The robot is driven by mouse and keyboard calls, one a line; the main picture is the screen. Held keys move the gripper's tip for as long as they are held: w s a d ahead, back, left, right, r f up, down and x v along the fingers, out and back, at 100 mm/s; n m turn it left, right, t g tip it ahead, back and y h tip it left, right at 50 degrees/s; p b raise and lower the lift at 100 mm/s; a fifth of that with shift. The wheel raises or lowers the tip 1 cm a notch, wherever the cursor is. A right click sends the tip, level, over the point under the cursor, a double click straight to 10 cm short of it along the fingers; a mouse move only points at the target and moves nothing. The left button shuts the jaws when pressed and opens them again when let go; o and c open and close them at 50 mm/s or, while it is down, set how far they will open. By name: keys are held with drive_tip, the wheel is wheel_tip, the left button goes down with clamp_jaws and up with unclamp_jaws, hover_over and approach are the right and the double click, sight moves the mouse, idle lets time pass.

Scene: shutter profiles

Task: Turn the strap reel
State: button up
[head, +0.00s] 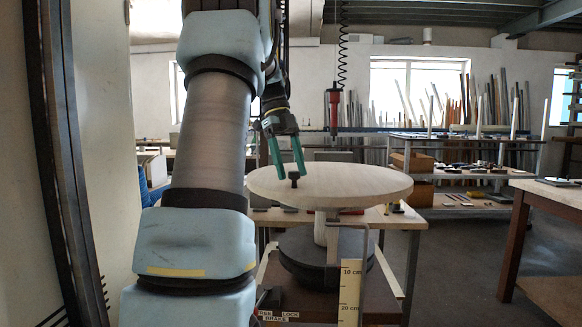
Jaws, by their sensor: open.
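The strap reel has a pale round top disc (365,184), a light upright core below it and a dark round lower disc (300,274). A small black knob (294,179) stands on the top disc, left of its middle. My gripper (292,176) points down over the left part of the disc. Its two green fingers are apart, with the knob showing between their tips. I cannot tell whether either finger touches the knob or disc. The gap holds nothing gripped.
A brake label (278,316) and a scale marked in cm (349,293) stand low in front. A red tool (334,109) hangs on a coiled cord behind. A bench (400,219) lies behind the reel; another table (555,195) stands right, with open floor between.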

drive_tip(key=shift+r, duration=0.1)
drive_tip(key=p+v, duration=0.1)
drive_tip(key=v, duration=0.9)
drive_tip(key=shift+r, duration=0.3)
drive_tip(key=shift+w+a, duration=0.1)
